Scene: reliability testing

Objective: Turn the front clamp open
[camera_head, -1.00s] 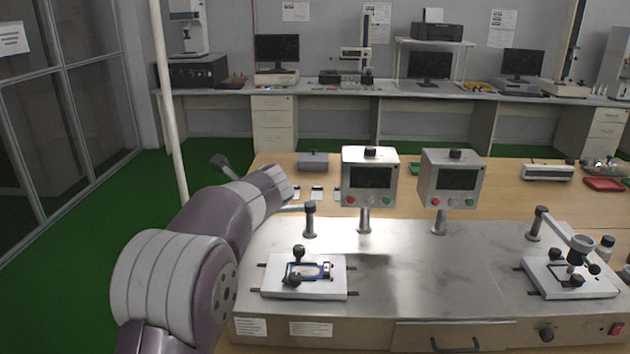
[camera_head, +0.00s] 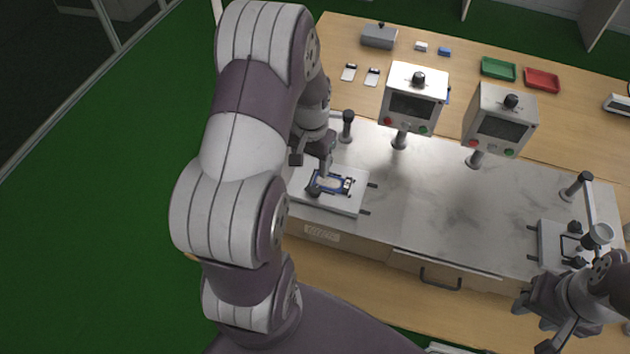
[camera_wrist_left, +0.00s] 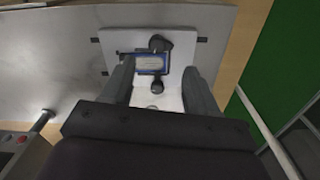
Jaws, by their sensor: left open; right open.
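The front clamp's black knob (camera_head: 314,188) stands at the front side of a white fixture plate (camera_head: 347,205) on the left of the steel bench. It also shows in the left wrist view (camera_wrist_left: 160,43), toward the picture's top. A blue-framed part (camera_wrist_left: 150,62) lies on the plate between this knob and a second black knob (camera_wrist_left: 157,85). My left gripper (camera_head: 312,163) is open and empty over the plate. In the wrist view its fingers (camera_wrist_left: 158,70) lie on either side of the blue-framed part; contact cannot be told. My right gripper (camera_head: 533,318) is open at the lower right.
Two grey control boxes with screens (camera_head: 414,104) (camera_head: 500,128) stand on posts behind the plate. A second fixture plate (camera_head: 553,240) is at the right. A post (camera_head: 347,127) stands close behind my left gripper. The steel surface (camera_head: 430,195) between the fixtures is clear.

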